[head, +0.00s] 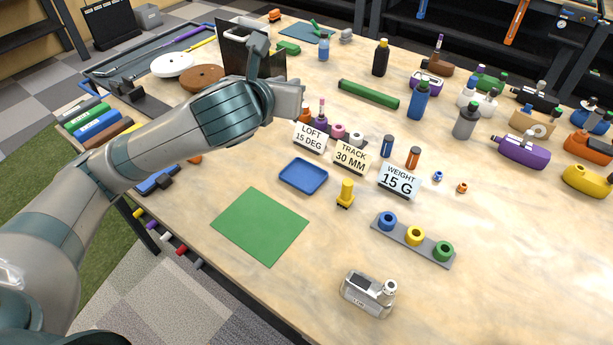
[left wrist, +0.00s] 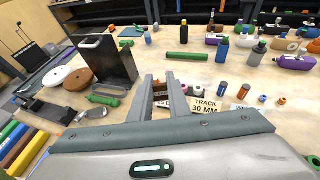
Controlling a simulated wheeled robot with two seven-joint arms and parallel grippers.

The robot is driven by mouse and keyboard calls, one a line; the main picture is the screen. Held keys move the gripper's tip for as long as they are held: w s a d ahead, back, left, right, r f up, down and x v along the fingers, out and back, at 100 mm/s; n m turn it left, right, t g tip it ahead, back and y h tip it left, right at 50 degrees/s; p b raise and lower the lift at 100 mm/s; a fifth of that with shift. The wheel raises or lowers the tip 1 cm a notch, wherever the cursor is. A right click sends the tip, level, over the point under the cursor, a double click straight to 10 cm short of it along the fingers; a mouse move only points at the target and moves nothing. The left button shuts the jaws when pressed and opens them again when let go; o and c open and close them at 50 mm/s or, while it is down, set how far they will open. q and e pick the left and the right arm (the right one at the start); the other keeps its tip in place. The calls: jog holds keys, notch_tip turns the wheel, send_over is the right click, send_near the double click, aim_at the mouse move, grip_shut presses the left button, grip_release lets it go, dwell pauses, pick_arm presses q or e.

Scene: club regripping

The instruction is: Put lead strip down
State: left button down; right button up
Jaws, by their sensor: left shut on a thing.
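My left gripper (head: 302,106) reaches in over the table, above and behind the LOFT 15 DEG card (head: 310,137). In the left wrist view its two fingers (left wrist: 167,84) point away, with a small dark patch between their tips. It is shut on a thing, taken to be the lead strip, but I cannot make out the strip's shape. My right gripper is not in view. The WEIGHT 15 G card (head: 398,182) stands upright to the right of the TRACK 30 MM card (head: 350,156).
A blue tray (head: 303,175) and a green mat (head: 260,226) lie bare in front. A yellow post (head: 345,193), a ring holder (head: 440,258) and a silver device (head: 368,294) stand nearby. A black box (left wrist: 122,66) stands left of the fingers. Bottles and club heads crowd the right back.

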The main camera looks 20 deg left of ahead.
pick_arm(q)
jog(key=shift+d+f, duration=0.1)
jog(key=shift+d, duration=0.05)
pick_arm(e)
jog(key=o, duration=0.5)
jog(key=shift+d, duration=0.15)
pick_arm(q)
jog(key=shift+w+d+f, duration=0.1)
jog(key=shift+d+f, duration=0.1)
jog(key=shift+d, duration=0.05)
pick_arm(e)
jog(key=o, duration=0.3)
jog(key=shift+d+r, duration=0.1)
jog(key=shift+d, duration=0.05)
pick_arm(q)
jog(key=s+d+f+p, duration=0.1)
jog(key=d+f+p, duration=0.2)
jog(key=d+f, duration=0.9)
jog(key=shift+s+f+n+y, duration=0.3)
jog(key=shift+f+y, duration=0.1)
jog(key=shift+f, duration=1.6)
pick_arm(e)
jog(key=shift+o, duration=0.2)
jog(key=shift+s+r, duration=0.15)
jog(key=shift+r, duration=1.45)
